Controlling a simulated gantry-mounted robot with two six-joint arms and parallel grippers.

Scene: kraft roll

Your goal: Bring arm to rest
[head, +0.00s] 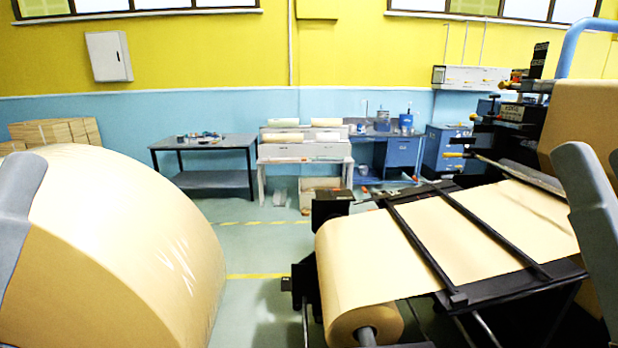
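A large kraft paper roll (130,250) fills the left foreground; its right edge faces the open floor. Part of my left arm, a grey link, stands in front of the roll at the left edge of the head view. Part of my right arm, another grey link, shows at the right edge in front of the machine. Neither gripper is in view, so what they hold or touch cannot be seen.
A black-framed machine (480,298) with a kraft web (480,235) and a smaller roll (362,328) occupies the right. A worktable (205,143) and a blue bench (398,150) stand behind. A floor gap (250,245) separates the large roll and machine.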

